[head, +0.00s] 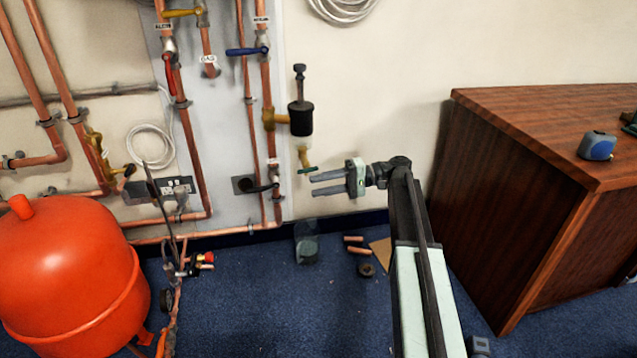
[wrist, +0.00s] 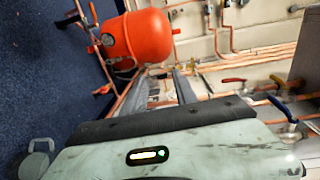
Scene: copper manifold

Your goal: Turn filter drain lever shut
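The filter (head: 300,118) is a black canister on the copper pipework in the head view. Below it hangs a brass drain valve (head: 304,154) with a small green lever (head: 307,170) lying roughly level, pointing right. My gripper (head: 312,185) reaches in from the right, its two grey fingers apart with nothing visible between them. The fingertips appear just below the green lever; I cannot tell the depth gap or whether they touch. In the wrist view the fingers (wrist: 184,88) point towards the pipework; I cannot make out the green lever there.
A red tank (head: 75,275) stands at lower left. Other levers include a blue one (head: 247,51), a red one (head: 169,75) and a black one (head: 262,187). A wooden cabinet (head: 510,180) stands right. Copper offcuts (head: 355,245) lie on the blue carpet.

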